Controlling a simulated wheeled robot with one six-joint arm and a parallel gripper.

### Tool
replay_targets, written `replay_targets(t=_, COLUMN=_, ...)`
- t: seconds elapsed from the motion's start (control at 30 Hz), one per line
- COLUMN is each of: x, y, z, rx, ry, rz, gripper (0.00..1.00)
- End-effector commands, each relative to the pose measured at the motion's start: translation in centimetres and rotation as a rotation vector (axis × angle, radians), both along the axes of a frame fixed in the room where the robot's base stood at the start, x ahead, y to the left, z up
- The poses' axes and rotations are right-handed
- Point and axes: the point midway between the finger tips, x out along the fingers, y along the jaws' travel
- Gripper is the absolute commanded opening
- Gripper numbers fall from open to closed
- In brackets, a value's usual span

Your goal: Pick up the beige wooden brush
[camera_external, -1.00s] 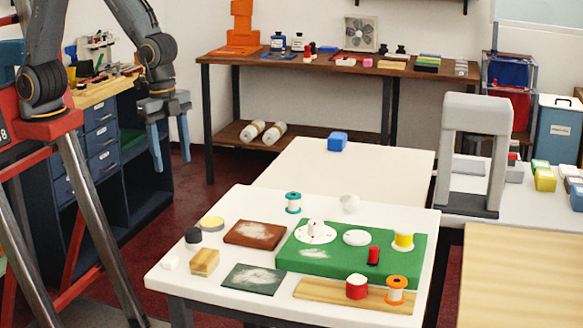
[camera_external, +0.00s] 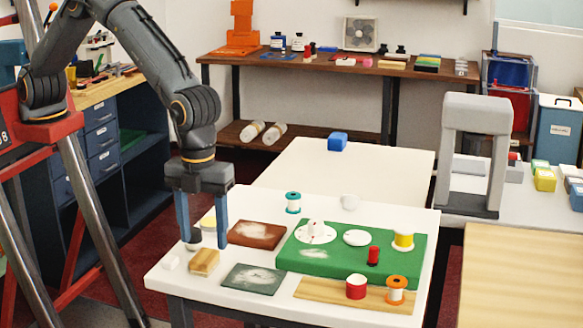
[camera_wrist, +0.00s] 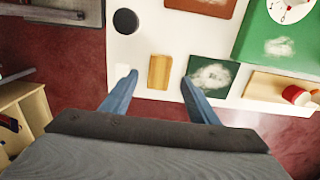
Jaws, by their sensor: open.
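The beige wooden brush (camera_external: 204,263) is a small block with a wood-coloured top, lying at the near left corner of the white table. In the wrist view the brush (camera_wrist: 159,72) lies beyond and between my fingertips, untouched as far as I can see. My gripper (camera_external: 203,243) points down with its two blue fingers apart, just above and behind the brush in the external view. In the wrist view my gripper (camera_wrist: 160,82) is open and empty, its fingers on either side of the brush's line.
A dark round piece (camera_wrist: 125,21), a small white block (camera_external: 171,262), a brown board (camera_external: 257,235) and a dark green board (camera_external: 254,279) lie around the brush. A green slab (camera_external: 322,275) with spools stands to the right. The white table's (camera_wrist: 132,55) edge is close by.

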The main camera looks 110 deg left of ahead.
Motion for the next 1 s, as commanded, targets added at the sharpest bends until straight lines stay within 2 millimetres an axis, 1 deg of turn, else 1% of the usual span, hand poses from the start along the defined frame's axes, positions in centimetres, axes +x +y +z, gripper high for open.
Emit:
replay_targets(t=0.17, x=-0.2, y=-0.2, z=-1.9, rx=0.001, ry=0.002, rz=0.001, gripper=0.55)
replay_targets(t=0.3, x=-0.2, y=-0.3, z=-3.8, rx=0.001, ry=0.001, rz=0.001, gripper=0.55)
replay_targets(t=0.4, x=-0.2, y=-0.3, z=-4.6, rx=0.001, ry=0.000, rz=0.001, gripper=0.55)
replay_targets(t=0.5, x=-0.1, y=-0.3, z=-5.0, rx=0.000, ry=-0.001, rz=0.001, gripper=0.55)
replay_targets(t=0.67, x=-0.1, y=-0.3, z=-5.0, rx=0.000, ry=-0.001, rz=0.002, gripper=0.55)
replay_targets(t=0.7, x=-0.1, y=-0.3, z=-5.0, rx=0.000, ry=-0.001, rz=0.002, gripper=0.51)
replay_targets(t=0.77, x=-0.1, y=-0.3, z=-5.0, rx=0.000, ry=-0.001, rz=0.002, gripper=0.41)
replay_targets(t=0.8, x=-0.1, y=-0.3, z=-5.0, rx=0.000, ry=-0.001, rz=0.002, gripper=0.34)
replay_targets(t=0.93, x=-0.1, y=-0.3, z=-5.0, rx=0.000, ry=-0.001, rz=0.002, gripper=0.12)
replay_targets(t=0.97, x=-0.1, y=-0.3, z=-5.0, rx=0.000, ry=-0.001, rz=0.002, gripper=0.10)
replay_targets(t=1.0, x=-0.1, y=-0.3, z=-5.0, rx=0.000, ry=-0.002, rz=0.002, gripper=0.10)
